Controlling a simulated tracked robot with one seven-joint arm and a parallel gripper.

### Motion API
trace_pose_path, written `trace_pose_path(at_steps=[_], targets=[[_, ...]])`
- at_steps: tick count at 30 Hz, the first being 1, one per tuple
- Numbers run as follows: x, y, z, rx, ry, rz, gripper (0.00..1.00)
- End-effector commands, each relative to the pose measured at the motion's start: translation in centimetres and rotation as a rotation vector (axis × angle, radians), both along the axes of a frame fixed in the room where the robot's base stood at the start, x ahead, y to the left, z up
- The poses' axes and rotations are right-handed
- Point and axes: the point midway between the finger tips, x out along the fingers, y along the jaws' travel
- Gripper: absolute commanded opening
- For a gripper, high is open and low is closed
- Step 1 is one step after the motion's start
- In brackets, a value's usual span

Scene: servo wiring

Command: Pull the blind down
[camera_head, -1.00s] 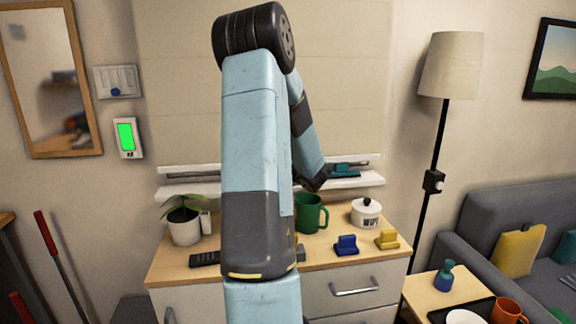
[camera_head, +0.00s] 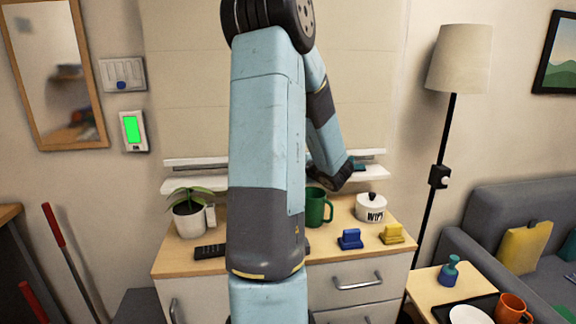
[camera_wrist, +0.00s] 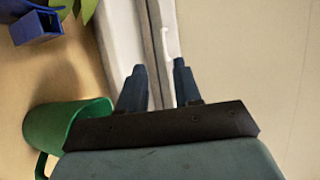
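The blind (camera_head: 365,80) is a pale beige panel with faint horizontal seams, hanging on the wall behind my arm. Its bottom edge is close above a white sill (camera_head: 195,186), with a narrow gap between them. In the wrist view, turned sideways, the blind (camera_wrist: 245,60) fills the right side and its white bottom rail (camera_wrist: 160,25) runs down the middle, with a small white tab (camera_wrist: 172,43). My gripper (camera_wrist: 158,75) is open, its two fingers apart, pointing at the rail and tab. I cannot tell whether they touch it. In the head view my wrist mostly hides the fingers (camera_head: 372,167).
The green mug (camera_wrist: 62,125) is close beside my gripper. A floor lamp (camera_head: 458,60) stands right.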

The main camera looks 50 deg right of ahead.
Motion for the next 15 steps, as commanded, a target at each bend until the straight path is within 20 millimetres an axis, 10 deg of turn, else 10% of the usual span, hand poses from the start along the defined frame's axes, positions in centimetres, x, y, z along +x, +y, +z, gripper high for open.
trace_pose_path(at_steps=[15], targets=[[-5.8,2.1,1.4,0.001,0.001,-0.001,0.33]])
